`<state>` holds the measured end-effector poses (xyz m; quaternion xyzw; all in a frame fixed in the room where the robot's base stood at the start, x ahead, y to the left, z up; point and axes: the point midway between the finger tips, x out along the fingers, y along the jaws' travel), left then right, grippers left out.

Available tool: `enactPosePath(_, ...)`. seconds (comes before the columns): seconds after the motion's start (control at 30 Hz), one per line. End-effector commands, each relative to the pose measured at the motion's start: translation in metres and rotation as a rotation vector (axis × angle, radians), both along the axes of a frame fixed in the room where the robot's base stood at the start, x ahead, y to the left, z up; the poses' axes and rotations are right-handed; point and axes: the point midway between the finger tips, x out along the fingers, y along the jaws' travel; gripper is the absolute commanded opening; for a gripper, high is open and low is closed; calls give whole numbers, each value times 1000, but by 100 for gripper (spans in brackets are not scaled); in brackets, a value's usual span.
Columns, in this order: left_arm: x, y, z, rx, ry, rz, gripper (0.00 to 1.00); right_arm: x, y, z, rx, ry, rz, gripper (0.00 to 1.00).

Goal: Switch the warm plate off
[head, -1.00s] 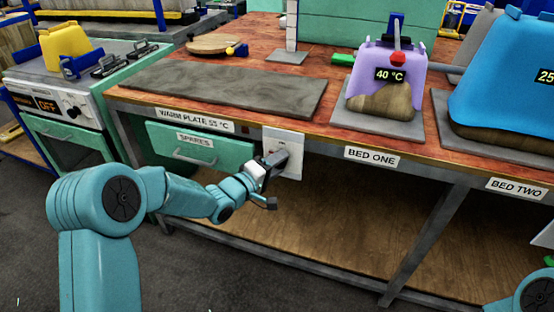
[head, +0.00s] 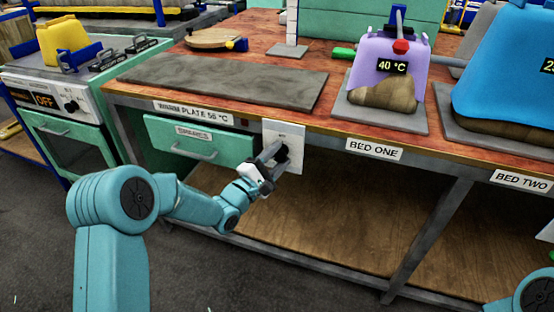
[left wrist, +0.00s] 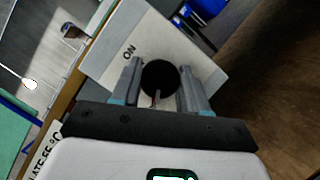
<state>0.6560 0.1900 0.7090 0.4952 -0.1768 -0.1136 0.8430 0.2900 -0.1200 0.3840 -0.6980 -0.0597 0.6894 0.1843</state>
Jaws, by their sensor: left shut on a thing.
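The warm plate (head: 225,85) is a flat grey slab on the wooden bench top. Its label (head: 193,112) on the bench edge reads WARM PLATE and a temperature in the mid-fifties °C. Below the edge is a white switch panel (head: 296,135) with a round black knob (left wrist: 160,78). In the left wrist view the panel shows the word ON at upper left of the knob, and a pale pointer line at the knob's lower side. My left gripper (head: 277,152) is shut on the knob, one finger on each side. My right gripper is out of view.
A green drawer (head: 200,143) sits left of the panel. A purple press cover (head: 388,72) reading 40 °C stands on bed one, and a blue one (head: 510,75) on bed two. An oven (head: 75,115) reading OFF is at left. The bench has an open lower shelf (head: 330,220).

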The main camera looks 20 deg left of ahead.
Motion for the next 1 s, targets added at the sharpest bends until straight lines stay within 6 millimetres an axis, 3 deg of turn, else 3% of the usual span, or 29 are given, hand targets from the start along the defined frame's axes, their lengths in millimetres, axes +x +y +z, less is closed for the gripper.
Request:
enactPosePath(0.57,0,0,0,-36,3,0,14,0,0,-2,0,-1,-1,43)
enactPosePath(0.6,0,0,0,-35,2,1,47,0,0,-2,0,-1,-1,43)
enactPosePath(0.67,0,0,0,-35,2,1,67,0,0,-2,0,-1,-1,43)
enactPosePath(1.0,-2,1,0,-34,2,1,67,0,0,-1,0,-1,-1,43)
